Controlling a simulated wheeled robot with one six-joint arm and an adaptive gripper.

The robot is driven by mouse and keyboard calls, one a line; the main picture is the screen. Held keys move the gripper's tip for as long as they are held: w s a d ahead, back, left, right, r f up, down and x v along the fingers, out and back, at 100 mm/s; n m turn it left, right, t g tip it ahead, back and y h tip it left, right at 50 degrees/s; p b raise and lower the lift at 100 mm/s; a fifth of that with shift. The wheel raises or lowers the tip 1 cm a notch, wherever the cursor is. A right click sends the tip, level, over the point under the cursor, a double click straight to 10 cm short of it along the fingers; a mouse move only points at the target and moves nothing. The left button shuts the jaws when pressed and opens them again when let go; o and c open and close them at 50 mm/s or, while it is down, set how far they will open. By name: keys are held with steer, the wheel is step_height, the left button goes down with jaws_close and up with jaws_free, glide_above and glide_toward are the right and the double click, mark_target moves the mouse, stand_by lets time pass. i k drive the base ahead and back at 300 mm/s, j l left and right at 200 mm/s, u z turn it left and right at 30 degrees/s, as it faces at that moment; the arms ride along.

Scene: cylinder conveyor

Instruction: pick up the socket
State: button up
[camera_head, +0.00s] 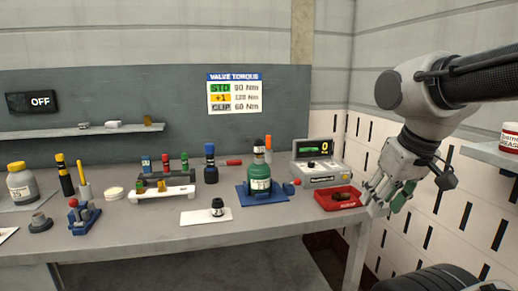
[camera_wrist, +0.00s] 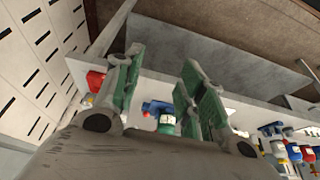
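I cannot tell for sure which piece is the socket. A small dark cylindrical piece (camera_head: 217,207) stands upright on a white mat (camera_head: 190,217) near the bench's front edge. Several coloured upright pieces, among them a blue one (camera_head: 210,165), stand behind it by a low rack (camera_head: 160,194). My gripper (camera_head: 386,195) hangs at the right end of the bench, right of the red tray and well apart from these pieces. In the wrist view my gripper (camera_wrist: 160,65) has its two green-padded fingers spread, with nothing between them.
A green bottle-shaped valve (camera_head: 260,178) stands in a blue holder (camera_head: 262,196). A red tray (camera_head: 334,205) with dark contents and a display unit (camera_head: 318,165) stand at the right. A jar (camera_head: 22,185) and a blue-and-red fixture (camera_head: 83,215) are at the left. The bench front is partly clear.

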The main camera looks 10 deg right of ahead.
mark_target(259, 147)
steer(key=i+j, duration=0.3)
steer(key=i, duration=0.15)
steer(key=i+j, duration=0.35)
steer(key=i, duration=0.15)
